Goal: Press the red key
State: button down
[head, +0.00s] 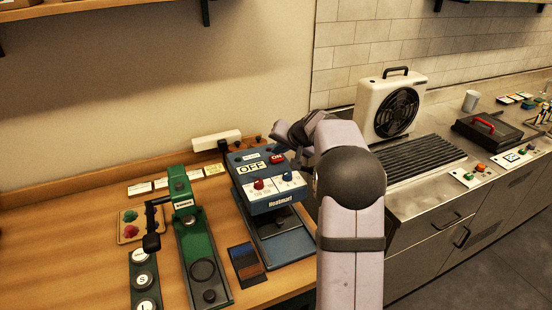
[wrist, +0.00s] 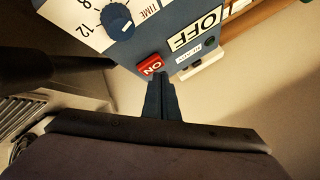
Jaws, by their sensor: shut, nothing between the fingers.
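The red key (head: 277,158), marked ON, sits at the upper right of the front panel of a blue heat press (head: 262,204), beside an OFF display. In the wrist view the red key (wrist: 151,65) lies just beyond my fingertips. My gripper (wrist: 161,75) is shut and empty, its tips overlapping the key's lower edge in that view. I cannot tell whether they touch it. In the head view my wrist (head: 290,132) is above and right of the key, and the fingers are hard to make out.
A red knob (head: 258,184) and a blue knob (head: 287,176) are lower on the same panel. A green press (head: 190,235) stands to the left. A white power strip (head: 216,140) lies behind. A white fan unit (head: 391,103) stands on the counter at right.

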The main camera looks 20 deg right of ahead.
aim_at(279, 159)
jog(key=shift+f+b, duration=0.5)
jog(key=shift+b, duration=0.1)
dwell(0.8)
jog(key=shift+r, duration=0.15)
jog(key=shift+r+p, duration=0.7)
jog(key=shift+r, duration=0.1)
notch_tip(279, 159, up, 6)
jog(key=p, duration=0.4)
dwell(0.4)
